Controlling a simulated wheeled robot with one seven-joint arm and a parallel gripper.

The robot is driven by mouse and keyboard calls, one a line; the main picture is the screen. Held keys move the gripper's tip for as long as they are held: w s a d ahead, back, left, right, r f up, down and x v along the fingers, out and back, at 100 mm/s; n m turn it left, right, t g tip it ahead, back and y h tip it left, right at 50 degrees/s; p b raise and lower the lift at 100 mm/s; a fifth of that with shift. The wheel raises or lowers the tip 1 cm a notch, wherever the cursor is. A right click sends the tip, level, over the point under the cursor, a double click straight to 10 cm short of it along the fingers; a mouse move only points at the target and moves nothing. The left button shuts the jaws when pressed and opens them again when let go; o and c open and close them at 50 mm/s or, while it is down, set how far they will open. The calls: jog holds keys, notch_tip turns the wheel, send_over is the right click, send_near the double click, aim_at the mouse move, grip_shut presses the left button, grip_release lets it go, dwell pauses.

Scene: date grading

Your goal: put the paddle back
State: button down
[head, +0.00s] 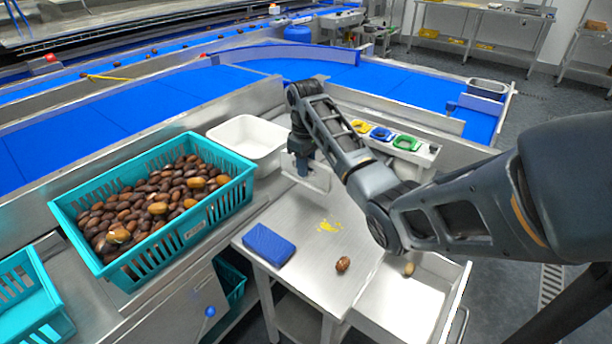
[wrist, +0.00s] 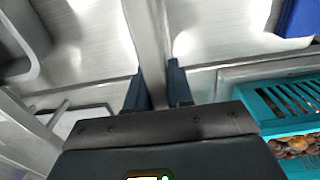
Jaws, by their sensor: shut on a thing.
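My gripper (wrist: 158,88) is shut on a narrow grey strip, which I take to be the paddle (wrist: 147,35). The strip runs up between the two dark fingers in the wrist view, over the bright metal surface. In the head view my gripper (head: 301,170) points down beside the white tub, above the back of the small steel table. A pale flat piece shows just under it there. The arm and the fingers hide much of what is held, and its full shape cannot be told.
A teal crate of dates (head: 222,200) and a white tub (head: 222,131) stand left of my gripper. The steel table (head: 300,285) carries a blue block (head: 269,244), a yellow smear and a brown date (head: 343,264). An open drawer (head: 385,310) holds another date. Coloured rings (head: 381,134) sit behind my arm.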

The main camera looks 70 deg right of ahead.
aim_at(306, 180)
jog(key=shift+f, duration=1.8)
jog(key=shift+f, duration=0.15)
jog(key=c, duration=1)
grip_release()
notch_tip(306, 180, up, 11)
jog(key=shift+r+p, duration=0.1)
jog(key=shift+p, duration=0.85)
jog(key=shift+r+p, duration=0.6)
